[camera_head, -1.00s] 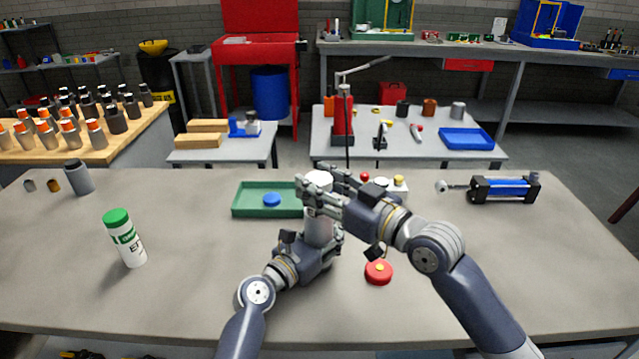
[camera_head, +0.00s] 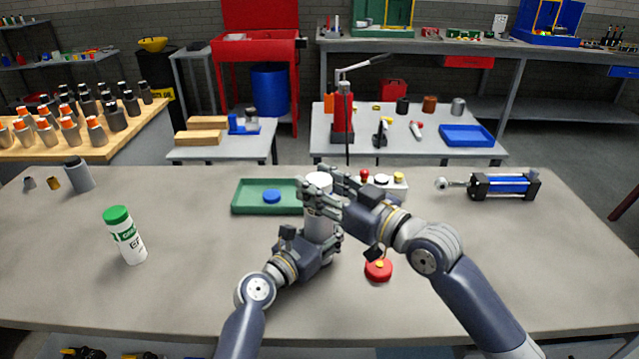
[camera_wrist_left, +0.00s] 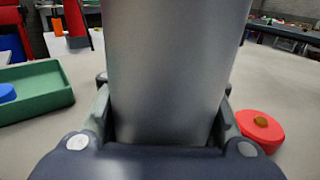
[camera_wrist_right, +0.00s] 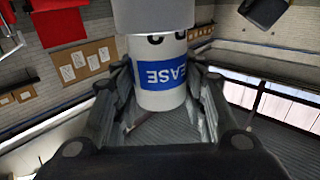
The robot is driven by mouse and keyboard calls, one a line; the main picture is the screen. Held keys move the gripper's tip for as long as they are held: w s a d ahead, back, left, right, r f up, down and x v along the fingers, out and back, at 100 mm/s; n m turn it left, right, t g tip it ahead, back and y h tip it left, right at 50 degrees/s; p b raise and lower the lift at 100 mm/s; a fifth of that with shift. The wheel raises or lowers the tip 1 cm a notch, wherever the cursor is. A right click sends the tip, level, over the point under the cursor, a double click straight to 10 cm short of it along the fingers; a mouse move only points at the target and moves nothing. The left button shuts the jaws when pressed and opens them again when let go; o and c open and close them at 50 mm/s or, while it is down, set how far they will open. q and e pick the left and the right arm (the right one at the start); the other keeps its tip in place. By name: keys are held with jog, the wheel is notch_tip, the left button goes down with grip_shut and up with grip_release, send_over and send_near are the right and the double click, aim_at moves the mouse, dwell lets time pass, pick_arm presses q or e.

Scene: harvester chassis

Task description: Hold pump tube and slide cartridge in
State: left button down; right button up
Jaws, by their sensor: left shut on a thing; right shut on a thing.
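The grey pump tube (camera_head: 319,229) stands upright above the table's middle. My left gripper (camera_head: 318,246) is shut around it; in the left wrist view the tube (camera_wrist_left: 165,75) fills the space between the fingers. The white cartridge (camera_head: 318,180) is upright above the tube. My right gripper (camera_head: 322,193) is shut on it and hides much of it in the head view. In the right wrist view the cartridge (camera_wrist_right: 162,98), with its blue label, is in line with the tube (camera_wrist_right: 165,15). The tube's edge cuts off part of the printing, so the cartridge seems partly inside.
A green tray (camera_head: 250,211) with a blue cap (camera_head: 271,196) lies behind the tube. A red cap (camera_head: 378,270) lies to its right. A green-topped bottle (camera_head: 126,238) stands at left and a blue-black cylinder (camera_head: 505,187) lies at right. The table front is clear.

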jog(key=shift+f, duration=0.35)
dwell(0.6)
jog(key=o, duration=1.3)
jog(key=shift+f, duration=0.1)
jog(key=v, duration=1.2)
jog(key=shift+s, duration=0.1)
pick_arm(q)
jog(key=c, duration=0.8)
grip_release()
jog(key=shift+c, duration=0.2)
